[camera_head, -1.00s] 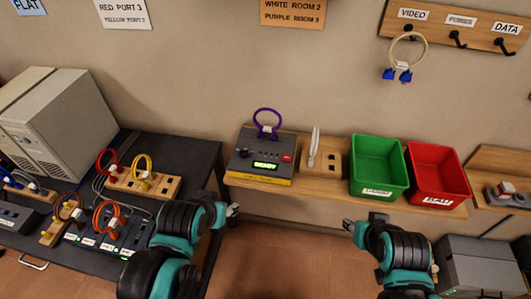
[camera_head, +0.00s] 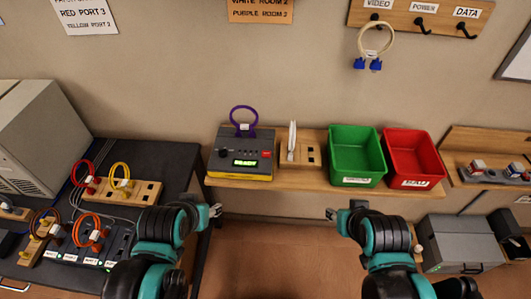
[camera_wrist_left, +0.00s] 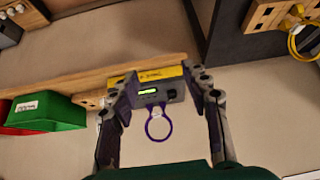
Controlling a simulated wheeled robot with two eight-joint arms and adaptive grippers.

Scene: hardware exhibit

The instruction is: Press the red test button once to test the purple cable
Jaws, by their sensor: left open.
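The tester (camera_head: 242,153) is a grey and yellow box with a lit green display, standing on the wooden wall shelf. Its red button (camera_head: 267,154) is at the right of its front panel. The purple cable (camera_head: 244,119) is a loop standing up from the tester's back. My left gripper (camera_head: 214,211) is open and empty, below and left of the tester. In the left wrist view the tester (camera_wrist_left: 158,88) and purple cable (camera_wrist_left: 159,126) show between the open fingers (camera_wrist_left: 165,95), farther off. My right gripper (camera_head: 335,212) is below the green bin, apart from everything; its fingers are small.
A wooden holder with a white cable (camera_head: 291,143) stands right of the tester. Green (camera_head: 356,156) and red (camera_head: 413,158) bins follow on the shelf. A dark table (camera_head: 165,150) with several cables is at left. The floor between the arms is clear.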

